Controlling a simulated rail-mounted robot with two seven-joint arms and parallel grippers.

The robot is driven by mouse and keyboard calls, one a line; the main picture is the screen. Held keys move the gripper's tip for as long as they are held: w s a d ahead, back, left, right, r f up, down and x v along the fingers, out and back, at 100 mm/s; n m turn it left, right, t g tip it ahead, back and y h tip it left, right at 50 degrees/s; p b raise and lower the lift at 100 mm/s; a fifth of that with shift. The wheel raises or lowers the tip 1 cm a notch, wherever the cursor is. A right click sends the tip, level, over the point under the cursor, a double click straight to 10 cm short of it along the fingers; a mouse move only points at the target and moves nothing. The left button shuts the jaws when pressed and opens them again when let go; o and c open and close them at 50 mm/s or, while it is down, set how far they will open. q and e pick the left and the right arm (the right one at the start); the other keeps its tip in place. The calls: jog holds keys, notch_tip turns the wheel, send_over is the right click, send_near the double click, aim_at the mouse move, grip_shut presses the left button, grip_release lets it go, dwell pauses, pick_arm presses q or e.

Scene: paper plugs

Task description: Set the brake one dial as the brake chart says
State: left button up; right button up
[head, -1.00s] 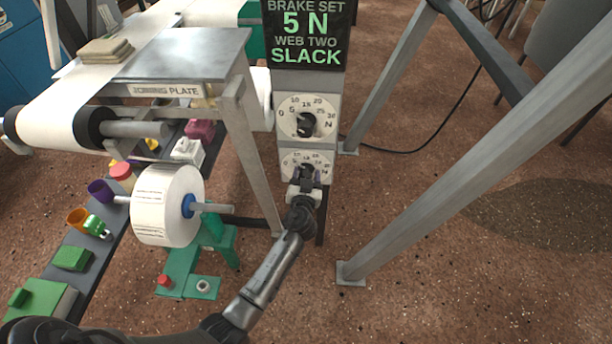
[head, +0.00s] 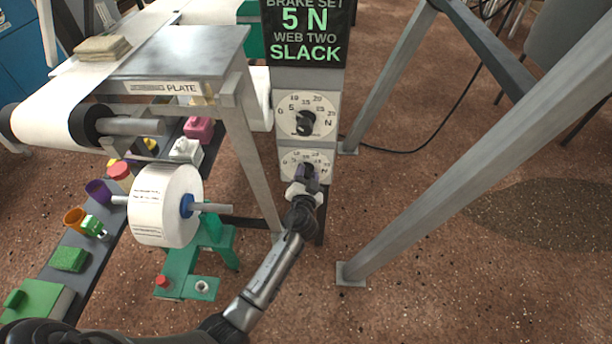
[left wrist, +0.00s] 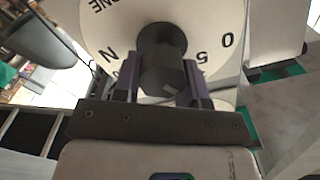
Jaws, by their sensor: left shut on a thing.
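The lower dial (head: 318,156), a white numbered disc on a grey post, has my left gripper (head: 306,178) at its knob. In the left wrist view the dial face (left wrist: 215,25) shows upside down, with 0, 5, N and letters ending in "NE". Its dark knob (left wrist: 160,50) sits between the purple fingers of my left gripper (left wrist: 160,85), which is shut on it. A pale mark shows on the knob's lower end. The chart screen (head: 305,32) reads "BRAKE SET 5 N" and "WEB TWO SLACK". My right gripper is not in view.
An upper dial (head: 318,116) with a black knob sits above the lower one. A paper roll (head: 165,205) on a green stand (head: 182,262) and a metal plate table (head: 185,52) are left. A slanted grey beam (head: 480,150) stands right. Open floor lies between.

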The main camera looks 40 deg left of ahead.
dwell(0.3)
pick_arm(q)
jog(key=o, duration=0.9)
jog(key=shift+s+d, duration=0.2)
jog(key=p+v, duration=0.2)
jog(key=v, duration=1.1)
jog(key=shift+s, duration=0.2)
jog(key=shift+m, duration=0.4)
